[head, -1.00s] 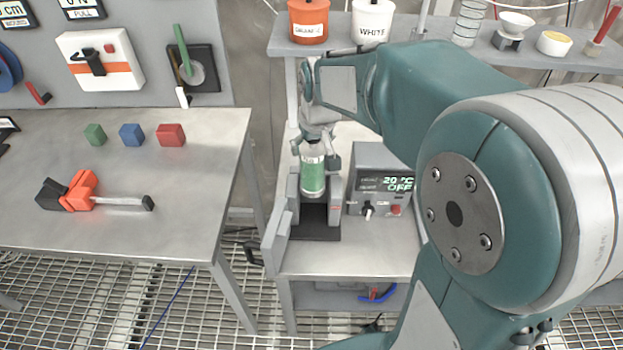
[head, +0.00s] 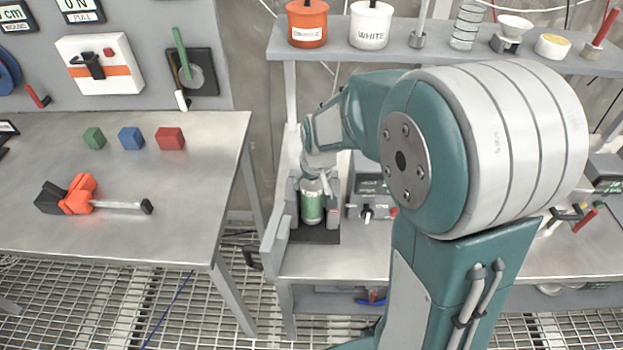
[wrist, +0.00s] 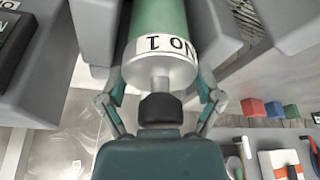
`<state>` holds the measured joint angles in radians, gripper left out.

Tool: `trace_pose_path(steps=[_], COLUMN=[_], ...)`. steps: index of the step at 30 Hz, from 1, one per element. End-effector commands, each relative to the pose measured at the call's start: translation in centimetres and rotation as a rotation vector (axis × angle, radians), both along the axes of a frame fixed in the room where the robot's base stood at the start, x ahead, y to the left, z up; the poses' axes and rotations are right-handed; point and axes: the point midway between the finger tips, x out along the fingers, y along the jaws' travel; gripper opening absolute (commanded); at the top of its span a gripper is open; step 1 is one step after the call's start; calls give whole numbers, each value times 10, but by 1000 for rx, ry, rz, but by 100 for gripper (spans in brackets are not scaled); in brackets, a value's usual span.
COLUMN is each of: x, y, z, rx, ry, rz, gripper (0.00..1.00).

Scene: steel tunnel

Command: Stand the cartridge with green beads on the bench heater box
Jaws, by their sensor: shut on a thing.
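The cartridge with green beads (head: 312,208) is upright between the grey side walls of the open-fronted heater box (head: 292,212), low near its dark base. In the wrist view the cartridge (wrist: 160,22) shows green with a "No 1" label and a pale end. My gripper (head: 318,180) is shut on the cartridge's top end. In the wrist view my gripper's fingers (wrist: 161,97) lie on both sides of its narrow neck and dark cap. I cannot tell whether the cartridge's foot touches the base.
The box's door (head: 272,238) stands open at the left. A control unit (head: 371,190) is close on the right, partly behind my arm. A left bench holds coloured blocks (head: 131,138) and an orange-black tool (head: 80,195). A shelf (head: 400,45) with pots runs behind.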

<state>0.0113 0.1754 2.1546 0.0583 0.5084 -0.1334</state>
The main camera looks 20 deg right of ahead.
Motion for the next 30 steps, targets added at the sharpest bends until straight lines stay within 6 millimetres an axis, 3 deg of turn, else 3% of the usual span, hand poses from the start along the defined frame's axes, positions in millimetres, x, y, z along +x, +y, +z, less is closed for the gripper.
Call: trace_pose_path(steps=[14, 15, 16, 26, 30], x=[0, -1, -1, -1, 0], y=[0, 0, 0, 0, 0], z=[-11, -12, -12, -11, -1], rx=[0, 0, 0, 0, 0], ry=[1, 3, 4, 3, -2], rz=[0, 0, 0, 0, 0], gripper=[23, 93, 100, 100, 100])
